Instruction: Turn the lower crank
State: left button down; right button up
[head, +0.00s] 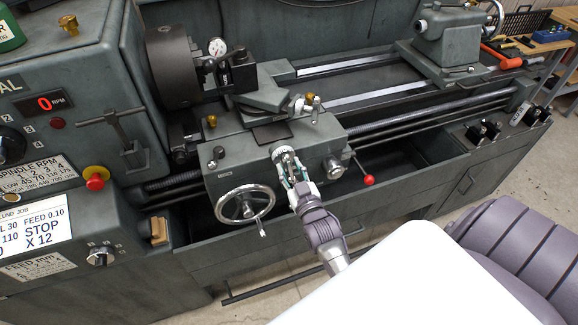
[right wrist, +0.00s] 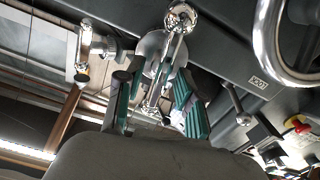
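The lower crank (head: 285,154) is a chrome crank on the front of the lathe carriage, below the upper crank (head: 313,106). In the right wrist view the lower crank (right wrist: 166,62) shows a round hub, a bright arm with a ball end at the top, and a rod between my fingers. My right gripper (head: 290,172) is at this crank, with its fingers apart on either side. In the right wrist view the right gripper (right wrist: 155,92) shows gaps beside the rod; no firm contact is visible. My left gripper is not in view.
A chrome handwheel (head: 245,205) is left of the gripper, also large in the right wrist view (right wrist: 285,45). A red-knobbed lever (head: 368,180) and a round fitting (head: 334,167) are to its right. A white surface (head: 400,280) lies in the foreground.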

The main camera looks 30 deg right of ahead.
jog(key=v, duration=1.1)
jog(key=shift+a+f, duration=0.1)
jog(key=s+a+f+n+g+y, duration=0.1)
jog(key=s+a+f+g, duration=0.2)
jog(key=f, duration=0.8)
jog(key=s+a+f+g+y+b, duration=0.1)
jog(key=s+a+f+g+y, duration=0.2)
jog(key=f, duration=0.7)
jog(key=s+a+f+n+g, duration=0.1)
jog(key=s+a+f+g, duration=0.25)
jog(key=f, duration=0.75)
jog(key=s+d+f+g, duration=0.1)
jog(key=s+f+g, duration=0.1)
jog(key=s+f, duration=0.2)
jog(key=s+d+f+n+g+b, duration=0.1)
jog(key=s+f, duration=0.4)
jog(key=s, duration=0.6)
jog(key=s+d+f+g, duration=0.1)
jog(key=s+f+g, duration=0.3)
jog(key=s, duration=0.4)
jog(key=shift+d+f, duration=0.3)
jog(key=shift+f, duration=0.4)
jog(key=shift+s, duration=0.1)
